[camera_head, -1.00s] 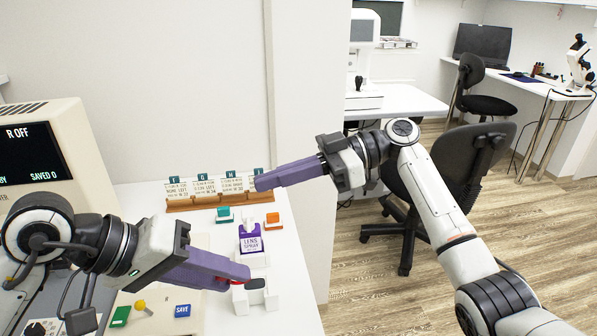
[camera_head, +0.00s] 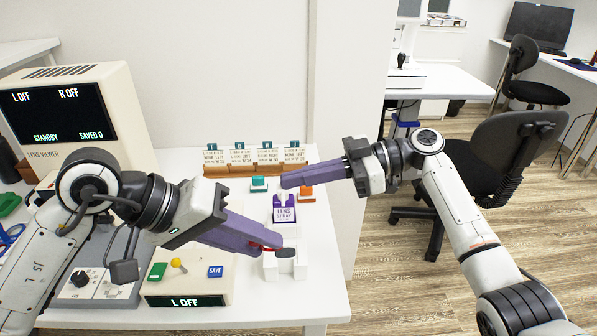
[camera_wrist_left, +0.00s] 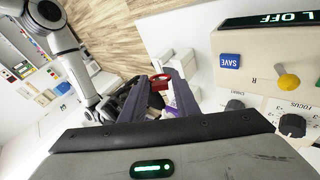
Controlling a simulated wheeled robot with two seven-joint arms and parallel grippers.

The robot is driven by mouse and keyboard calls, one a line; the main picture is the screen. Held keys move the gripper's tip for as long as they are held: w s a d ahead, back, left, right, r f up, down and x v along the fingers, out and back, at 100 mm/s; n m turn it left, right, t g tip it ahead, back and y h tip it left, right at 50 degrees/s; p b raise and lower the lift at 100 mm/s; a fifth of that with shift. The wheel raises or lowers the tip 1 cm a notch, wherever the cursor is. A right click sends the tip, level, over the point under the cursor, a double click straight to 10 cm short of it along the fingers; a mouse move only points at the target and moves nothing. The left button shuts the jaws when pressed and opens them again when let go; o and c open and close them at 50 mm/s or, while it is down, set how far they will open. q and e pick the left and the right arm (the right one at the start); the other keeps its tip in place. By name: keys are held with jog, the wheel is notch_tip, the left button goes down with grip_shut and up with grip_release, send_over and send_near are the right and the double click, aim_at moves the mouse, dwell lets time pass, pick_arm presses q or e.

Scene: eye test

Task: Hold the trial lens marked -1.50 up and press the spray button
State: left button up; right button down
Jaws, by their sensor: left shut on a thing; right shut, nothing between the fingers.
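My left gripper (camera_head: 278,247) is shut on a small red-rimmed lens, whose red edge shows at the fingertips; it also shows in the left wrist view (camera_wrist_left: 160,82). Its marking cannot be read. The tip is right at a white stand (camera_head: 270,269) with a dark oval piece on top; I cannot tell whether they touch. The purple lens spray unit (camera_head: 284,215) stands behind the white stand, with a dark part on its top. My right gripper (camera_head: 285,181) is shut and empty, above and behind the spray unit, just in front of the card rack.
A wooden rack (camera_head: 230,171) of cards stands at the back. Green (camera_head: 259,184) and orange (camera_head: 307,193) blocks sit before it. The lens viewer (camera_head: 70,110) reads L OFF, R OFF. A console with a blue SAVE button (camera_head: 215,271) lies under my left arm. The table's front right is clear.

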jog(key=shift+s+f, duration=0.15)
jog(key=shift+f, duration=0.6)
jog(key=shift+r, duration=0.45)
jog(key=d+r, duration=0.6)
jog(key=d, duration=0.3)
jog(key=shift+d+r, duration=0.35)
jog(key=shift+d, duration=0.05)
jog(key=shift+d, duration=0.1)
jog(key=v, duration=1.2)
